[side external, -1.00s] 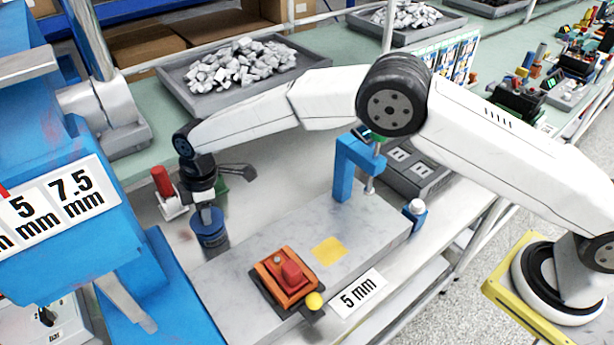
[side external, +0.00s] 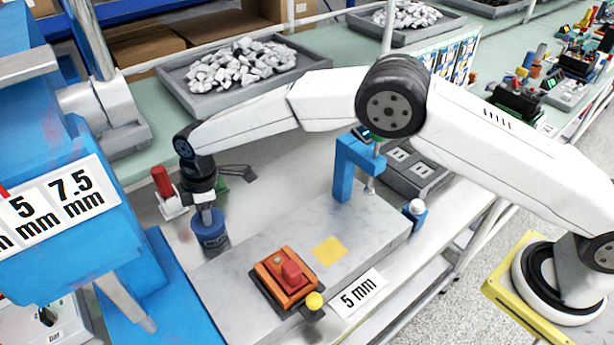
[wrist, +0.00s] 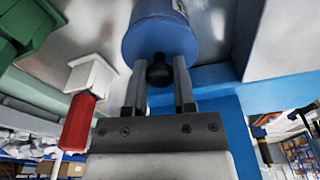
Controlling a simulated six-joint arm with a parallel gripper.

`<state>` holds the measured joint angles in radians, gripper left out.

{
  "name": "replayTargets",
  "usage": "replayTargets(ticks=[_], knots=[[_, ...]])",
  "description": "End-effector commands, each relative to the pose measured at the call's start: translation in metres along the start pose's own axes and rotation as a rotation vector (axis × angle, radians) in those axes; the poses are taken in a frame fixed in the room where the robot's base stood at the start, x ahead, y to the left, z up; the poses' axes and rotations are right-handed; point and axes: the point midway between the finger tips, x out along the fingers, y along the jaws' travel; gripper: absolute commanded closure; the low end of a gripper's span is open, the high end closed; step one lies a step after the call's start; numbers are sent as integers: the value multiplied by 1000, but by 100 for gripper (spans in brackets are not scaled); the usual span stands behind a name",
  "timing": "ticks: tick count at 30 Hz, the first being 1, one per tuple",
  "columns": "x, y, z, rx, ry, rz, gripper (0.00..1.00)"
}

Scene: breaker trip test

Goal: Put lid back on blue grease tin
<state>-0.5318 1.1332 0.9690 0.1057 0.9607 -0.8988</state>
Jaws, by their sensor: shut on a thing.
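The blue grease tin (side external: 210,238) stands upright on the bench at the left end of the grey slab, with part of a pale label showing on its side. My gripper (side external: 204,208) points down directly over it. In the wrist view, my gripper (wrist: 160,82) has its two fingers on either side of the black knob (wrist: 159,72) of the blue lid (wrist: 150,38). The lid appears in line with the tin's body; I cannot tell whether it is fully seated, as the seam is not clear.
A red-handled item on a white base (side external: 168,195) stands close left of my gripper. The blue machine (side external: 60,180) crowds the left. An orange box with a red button (side external: 287,278) and a blue bracket (side external: 345,168) stand on the slab (side external: 250,245).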

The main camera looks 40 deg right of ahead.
Motion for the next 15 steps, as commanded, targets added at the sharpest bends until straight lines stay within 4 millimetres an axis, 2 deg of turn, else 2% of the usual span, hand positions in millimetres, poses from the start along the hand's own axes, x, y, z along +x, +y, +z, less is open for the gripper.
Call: replayTargets(ticks=[14,15], knots=[[0,0,0,0,0,0,100],[0,0,0,0,0,0,58]])
